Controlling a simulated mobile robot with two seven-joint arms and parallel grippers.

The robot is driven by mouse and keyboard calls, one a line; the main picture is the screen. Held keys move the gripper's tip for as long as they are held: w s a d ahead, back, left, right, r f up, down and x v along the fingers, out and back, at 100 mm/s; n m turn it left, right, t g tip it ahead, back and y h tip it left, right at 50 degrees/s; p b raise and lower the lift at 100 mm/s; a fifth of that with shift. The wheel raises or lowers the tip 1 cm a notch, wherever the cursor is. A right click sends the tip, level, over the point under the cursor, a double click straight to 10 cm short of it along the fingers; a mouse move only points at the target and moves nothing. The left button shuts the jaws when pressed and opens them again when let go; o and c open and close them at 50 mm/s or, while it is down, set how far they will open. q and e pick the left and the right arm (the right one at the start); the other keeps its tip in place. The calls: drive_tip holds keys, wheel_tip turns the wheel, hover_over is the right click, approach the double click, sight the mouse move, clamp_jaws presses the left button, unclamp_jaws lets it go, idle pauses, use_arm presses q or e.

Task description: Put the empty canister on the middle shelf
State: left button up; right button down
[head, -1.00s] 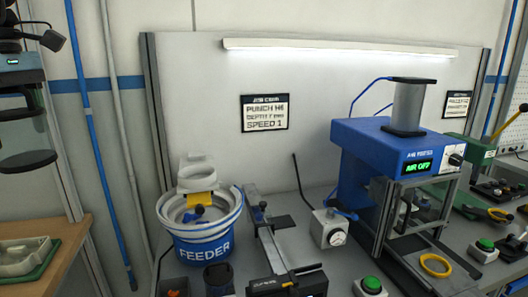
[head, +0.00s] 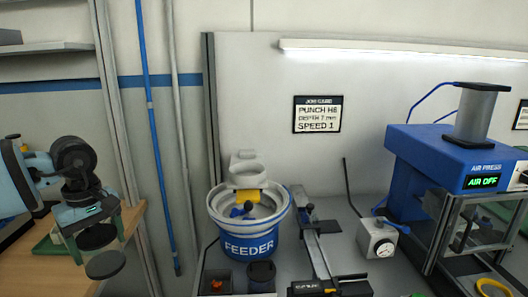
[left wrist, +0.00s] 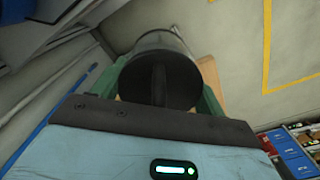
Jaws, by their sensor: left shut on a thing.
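My left gripper (head: 92,220) is at the left of the head view, above the wooden bench. It is shut on the canister (head: 105,265), which shows there as dark round plates, one above the other, with wall and bench visible between them. In the left wrist view the canister (left wrist: 160,80) shows a dark round end and a greyish body between green fingers. A grey shelf (head: 50,47) is at the upper left of the head view, above the gripper and apart from it. I cannot tell which level it is. My right gripper is not in view.
A wooden bench (head: 75,272) is below the left gripper. A rack upright (head: 115,110) and a blue pipe (head: 157,140) stand to its right. A blue feeder (head: 250,245) and a blue air press (head: 455,160) stand on the grey worktop. A dark thing (head: 10,37) lies on the shelf.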

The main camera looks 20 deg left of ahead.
use_arm(q)
drive_tip(key=w+d+f+m, duration=0.3)
drive_tip(key=d+f+m, duration=0.4)
drive_tip(key=d+f, duration=0.45)
drive_tip(key=w+d+m, duration=0.1)
drive_tip(key=d+m, duration=0.7)
drive_tip(key=d, duration=1.1)
drive_tip(key=shift+f+m, duration=0.3)
drive_tip(key=shift+w+f, duration=0.1)
